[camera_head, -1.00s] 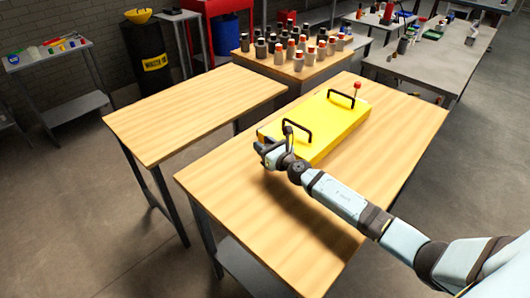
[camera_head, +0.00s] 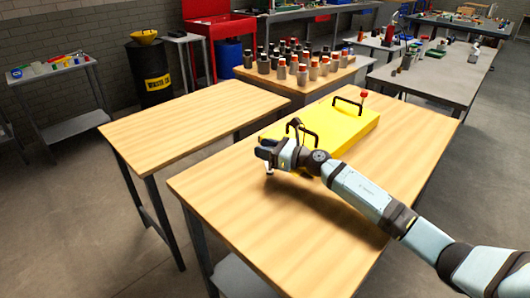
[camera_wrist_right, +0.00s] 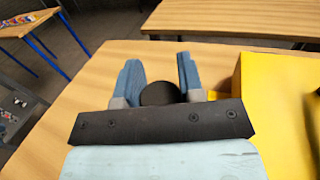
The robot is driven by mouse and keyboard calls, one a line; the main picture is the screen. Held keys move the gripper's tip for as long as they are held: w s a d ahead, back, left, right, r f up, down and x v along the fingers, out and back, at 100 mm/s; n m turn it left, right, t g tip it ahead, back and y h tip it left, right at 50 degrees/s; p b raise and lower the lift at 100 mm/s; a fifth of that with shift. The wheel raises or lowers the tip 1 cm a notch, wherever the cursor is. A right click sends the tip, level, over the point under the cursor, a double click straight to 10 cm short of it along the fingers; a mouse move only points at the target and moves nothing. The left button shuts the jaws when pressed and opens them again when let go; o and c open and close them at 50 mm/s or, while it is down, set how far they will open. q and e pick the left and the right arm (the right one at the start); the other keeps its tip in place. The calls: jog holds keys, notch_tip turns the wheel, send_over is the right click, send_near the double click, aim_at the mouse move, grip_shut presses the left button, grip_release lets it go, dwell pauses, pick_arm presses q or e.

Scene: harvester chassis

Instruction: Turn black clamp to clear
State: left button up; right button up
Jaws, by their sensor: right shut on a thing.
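The yellow chassis box (camera_head: 345,125) lies on the near wooden table, with two black handles on top. A red-knobbed clamp (camera_head: 363,95) stands upright at its far end. My right gripper (camera_head: 266,151) is at the near left end of the box, above the bare tabletop. In the right wrist view its two blue fingers (camera_wrist_right: 160,80) are on either side of a round black knob, the black clamp (camera_wrist_right: 160,94). A small pale piece (camera_head: 269,170) shows below the gripper, probably the clamp's lower part. Most of the clamp is hidden. My left gripper is not in view.
The box's yellow side (camera_wrist_right: 275,110) is close to the right of the fingers in the wrist view. An empty wooden table (camera_head: 190,118) stands to the left across a gap. Several bottles crowd a table (camera_head: 290,80) behind. The near tabletop is clear.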

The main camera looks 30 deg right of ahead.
jog(key=o, duration=0.9)
jog(key=b+v, duration=0.1)
jog(key=v, duration=1.2)
jog(key=shift+s+d, duration=0.25)
jog(key=shift+d, duration=0.05)
